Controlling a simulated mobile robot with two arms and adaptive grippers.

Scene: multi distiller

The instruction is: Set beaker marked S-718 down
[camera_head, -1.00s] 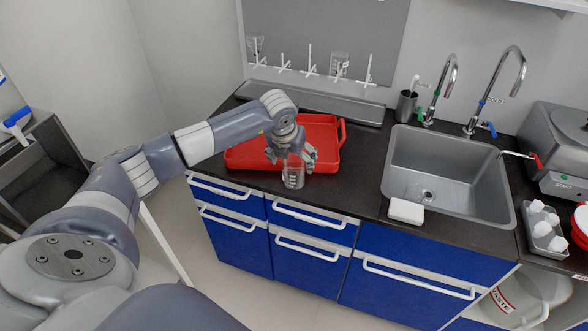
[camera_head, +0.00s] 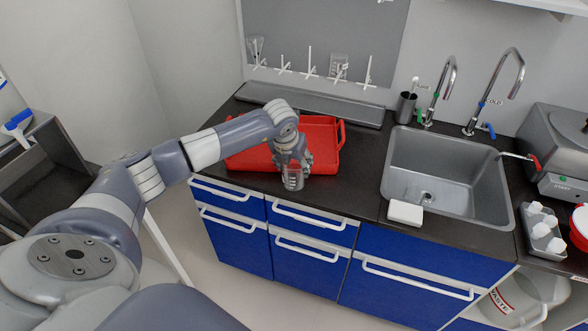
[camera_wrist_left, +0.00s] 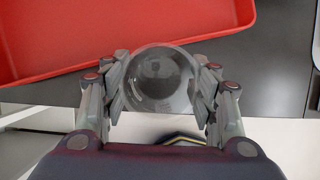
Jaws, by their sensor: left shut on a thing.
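A clear glass beaker (camera_head: 292,180) with faint pale markings is at the front edge of the dark counter in the head view. Its label is too small to read. My left gripper (camera_head: 293,167) is shut around the beaker from above. In the left wrist view the fingers press on both sides of the beaker (camera_wrist_left: 161,80), which is seen from above. The beaker looks upright. I cannot tell whether its base touches the counter (camera_head: 350,190). My right gripper does not show.
A red tray (camera_head: 325,150) lies just behind the beaker. A sink (camera_head: 440,170) is to the right, with a white block (camera_head: 405,212) at its front left corner. Bare counter lies between tray and sink. A drying rack (camera_head: 310,70) hangs on the wall.

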